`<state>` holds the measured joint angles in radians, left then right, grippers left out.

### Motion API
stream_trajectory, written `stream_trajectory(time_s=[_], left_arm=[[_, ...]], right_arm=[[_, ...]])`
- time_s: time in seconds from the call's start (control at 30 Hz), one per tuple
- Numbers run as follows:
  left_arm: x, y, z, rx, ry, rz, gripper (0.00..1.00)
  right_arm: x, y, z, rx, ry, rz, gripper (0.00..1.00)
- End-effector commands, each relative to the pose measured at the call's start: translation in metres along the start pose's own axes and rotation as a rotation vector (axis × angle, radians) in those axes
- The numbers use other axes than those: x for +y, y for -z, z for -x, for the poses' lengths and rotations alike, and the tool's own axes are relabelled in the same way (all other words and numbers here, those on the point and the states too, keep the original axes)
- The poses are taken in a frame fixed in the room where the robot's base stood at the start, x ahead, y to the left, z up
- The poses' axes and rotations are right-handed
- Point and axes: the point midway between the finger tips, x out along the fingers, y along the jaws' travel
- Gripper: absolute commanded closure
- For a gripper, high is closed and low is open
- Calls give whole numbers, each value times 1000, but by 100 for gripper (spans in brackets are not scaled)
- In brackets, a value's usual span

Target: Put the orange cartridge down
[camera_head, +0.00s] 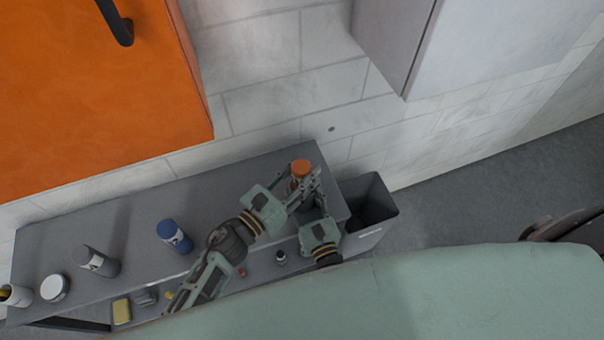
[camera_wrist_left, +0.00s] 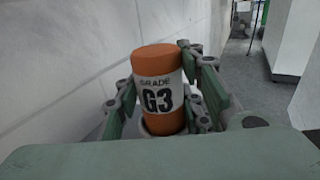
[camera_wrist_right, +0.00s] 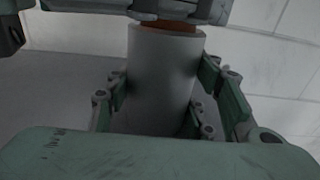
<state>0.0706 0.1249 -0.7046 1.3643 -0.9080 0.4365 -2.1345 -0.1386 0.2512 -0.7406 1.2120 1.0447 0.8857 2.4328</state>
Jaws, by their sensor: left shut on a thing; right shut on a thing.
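My right gripper (camera_head: 313,208) is shut on this cylinder. I cannot tell how deep the cartridge sits in it. The cylinder's bottom is hidden.
The grey bench (camera_head: 130,232) also carries a blue-topped jar (camera_head: 174,236), a dark grey jar (camera_head: 99,262) and a white-lidded pot (camera_head: 54,288). Small items, including a yellow block (camera_head: 122,311), lie on the lower shelf. A dark bin (camera_head: 367,222) stands right of the bench.

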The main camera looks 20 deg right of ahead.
Motion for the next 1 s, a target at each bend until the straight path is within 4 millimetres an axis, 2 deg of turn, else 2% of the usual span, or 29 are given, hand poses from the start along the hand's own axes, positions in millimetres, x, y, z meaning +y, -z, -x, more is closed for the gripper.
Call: stream_trajectory(time_s=[0.37, 0.83, 0.87, 1.0], left_arm=[[0, 5, 0, -3, 0, 1, 98], [-1, 21, 1, 6, -2, 0, 98], [-1, 23, 2, 9, -2, 0, 65], [-1, 25, 2, 13, -2, -1, 52]], right_arm=[[0, 0, 0, 0, 0, 0, 81], [1, 0, 0, -1, -1, 1, 81], [1, 0, 0, -2, -1, 1, 81], [2, -1, 0, -3, -3, 1, 81]])
